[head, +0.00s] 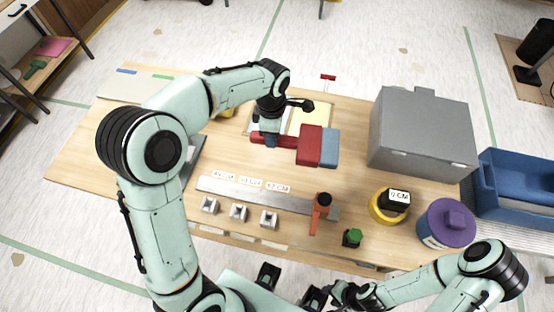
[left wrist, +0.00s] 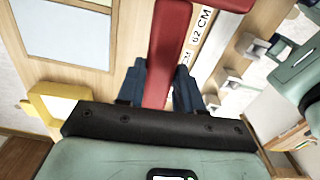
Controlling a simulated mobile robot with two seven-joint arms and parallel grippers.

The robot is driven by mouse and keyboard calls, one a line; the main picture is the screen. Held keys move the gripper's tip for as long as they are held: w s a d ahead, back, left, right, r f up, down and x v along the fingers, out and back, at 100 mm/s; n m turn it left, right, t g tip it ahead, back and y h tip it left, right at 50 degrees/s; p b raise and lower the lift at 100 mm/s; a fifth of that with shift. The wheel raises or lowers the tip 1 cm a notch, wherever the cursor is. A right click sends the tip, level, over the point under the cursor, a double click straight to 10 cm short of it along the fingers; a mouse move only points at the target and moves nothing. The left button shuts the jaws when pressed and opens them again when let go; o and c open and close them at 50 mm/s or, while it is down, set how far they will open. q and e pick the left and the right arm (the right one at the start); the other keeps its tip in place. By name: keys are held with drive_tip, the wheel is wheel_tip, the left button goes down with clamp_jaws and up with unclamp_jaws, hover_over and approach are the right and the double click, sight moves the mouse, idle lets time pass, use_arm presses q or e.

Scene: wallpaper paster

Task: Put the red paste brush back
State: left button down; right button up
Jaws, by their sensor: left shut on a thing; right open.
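The red paste brush has a red handle (head: 288,141) and a broad red head (head: 310,146), with a blue part along the head's right side. My left gripper (head: 270,140) is over the worktable and shut on the handle. In the left wrist view the brush handle (left wrist: 160,80) runs up between the two dark fingers (left wrist: 160,88), and the wider head is cut off at the top edge. I cannot tell whether the brush touches the table. My right gripper (head: 291,287) is open and empty by the table's front edge, partly cut off by the frame.
A small red bracket (head: 328,77) is beyond the table's far edge. A grey box (head: 420,135) stands right, near a blue bin (head: 525,190), a purple-lidded tub (head: 446,222) and a yellow tape roll (head: 388,207). A metal ruler (head: 255,195) and several small blocks lie in front.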

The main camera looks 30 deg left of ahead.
use_arm(q)
hover_over(273, 164)
wheel_tip(273, 164, down, 10)
drive_tip(key=shift+r, duration=0.1)
drive_tip(key=shift+s+f+b, duration=0.1)
drive_tip(key=shift+f+b, duration=0.3)
drive_tip(key=shift+f, duration=1.5)
drive_tip(key=c, duration=0.7)
unclamp_jaws()
drive_tip(key=shift+c, duration=0.2)
drive_tip(key=shift+f, duration=0.2)
drive_tip(key=r, duration=1.3)
drive_tip(key=shift+w+d+r+p, duration=0.1)
drive_tip(key=shift+w+r+p, duration=0.15)
drive_tip(key=shift+p, duration=0.1)
